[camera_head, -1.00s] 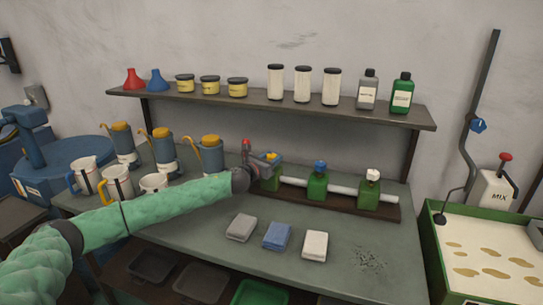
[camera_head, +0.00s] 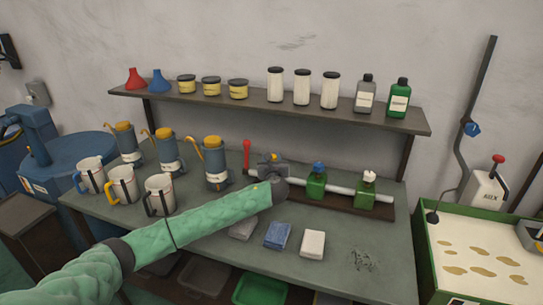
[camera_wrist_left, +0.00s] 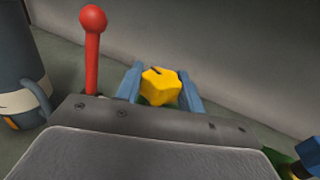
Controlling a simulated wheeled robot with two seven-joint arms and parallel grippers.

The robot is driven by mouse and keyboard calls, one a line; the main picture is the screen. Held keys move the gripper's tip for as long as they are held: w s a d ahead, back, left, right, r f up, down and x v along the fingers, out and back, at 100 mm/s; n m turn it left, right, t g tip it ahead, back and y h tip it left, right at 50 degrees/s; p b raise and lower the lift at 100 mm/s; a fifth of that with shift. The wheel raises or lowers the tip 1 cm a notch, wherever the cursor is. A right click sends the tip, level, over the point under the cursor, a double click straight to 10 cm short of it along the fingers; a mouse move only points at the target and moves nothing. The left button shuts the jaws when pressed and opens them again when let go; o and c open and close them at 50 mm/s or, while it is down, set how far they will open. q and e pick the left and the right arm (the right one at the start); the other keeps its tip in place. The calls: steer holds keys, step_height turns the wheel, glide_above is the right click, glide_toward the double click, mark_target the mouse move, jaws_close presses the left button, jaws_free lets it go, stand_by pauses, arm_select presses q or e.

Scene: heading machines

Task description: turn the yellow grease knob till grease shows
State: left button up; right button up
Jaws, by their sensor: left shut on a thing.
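The yellow grease knob (camera_wrist_left: 160,87) is star-shaped with a dark slot on top. In the left wrist view it sits between the two blue fingers of my left gripper (camera_wrist_left: 160,92), which is shut on it. In the head view my left gripper (camera_head: 272,160) is at the left end of the pipe block at the back of the bench, and only a bit of yellow shows there. A red-knobbed lever (camera_head: 247,150) stands just left of the gripper; it also shows in the left wrist view (camera_wrist_left: 92,50). The knob's base is mostly hidden. My right gripper is out of view.
Green blocks with a blue knob (camera_head: 318,167) and a white knob (camera_head: 369,175) sit along the pipe to the right. Blue-grey pots (camera_head: 215,165) and mugs (camera_head: 160,195) crowd the left. Folded cloths (camera_head: 313,243) lie in front. A shelf (camera_head: 300,108) hangs above.

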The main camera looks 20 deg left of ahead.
arm_select(q)
steer(key=n+g+y, duration=0.1)
steer(key=n+y, duration=0.1)
steer(key=n+g+y+p, duration=0.1)
steer(key=y, duration=0.2)
steer(key=shift+d+n+g, duration=0.1)
steer(key=shift+n+g, duration=0.3)
steer(key=n+g+y, duration=0.3)
steer(key=shift+g, duration=0.3)
steer(key=shift+n+g+y, duration=0.7)
steer(key=shift+g, duration=0.3)
steer(key=shift+r+n+g+y+p, duration=0.1)
steer(key=shift+n+g+y+p, duration=0.2)
steer(key=shift+g, duration=0.1)
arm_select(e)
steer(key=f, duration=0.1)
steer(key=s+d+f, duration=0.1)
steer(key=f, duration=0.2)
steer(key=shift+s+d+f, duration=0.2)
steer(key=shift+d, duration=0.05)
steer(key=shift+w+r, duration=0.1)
arm_select(q)
steer(key=o, duration=0.8)
steer(key=shift+o, duration=0.9)
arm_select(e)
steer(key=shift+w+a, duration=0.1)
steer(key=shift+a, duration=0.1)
